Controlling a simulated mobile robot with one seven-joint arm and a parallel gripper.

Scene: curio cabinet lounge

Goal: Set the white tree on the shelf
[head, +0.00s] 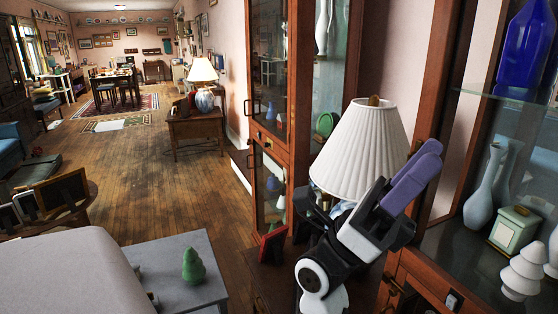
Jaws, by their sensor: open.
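A white tree (522,272) with stacked tiers stands upright at the lower right, on the lower level of the right wooden cabinet (424,270). A glass shelf (500,97) runs above it in the same cabinet. My gripper (424,163), with purple fingers, is open and points up and right, left of the cabinet and in front of a lamp. It is well apart from the white tree, and I see nothing held in it. The gap between the fingers is hard to see from this angle.
Pale vases (484,190) and a mint box (514,230) stand close to the white tree. A blue bottle (528,45) is on the glass shelf. The white-shaded lamp (358,150) is behind my arm. A green tree (193,268) stands on a grey table (180,248). Wooden floor is open at left-centre.

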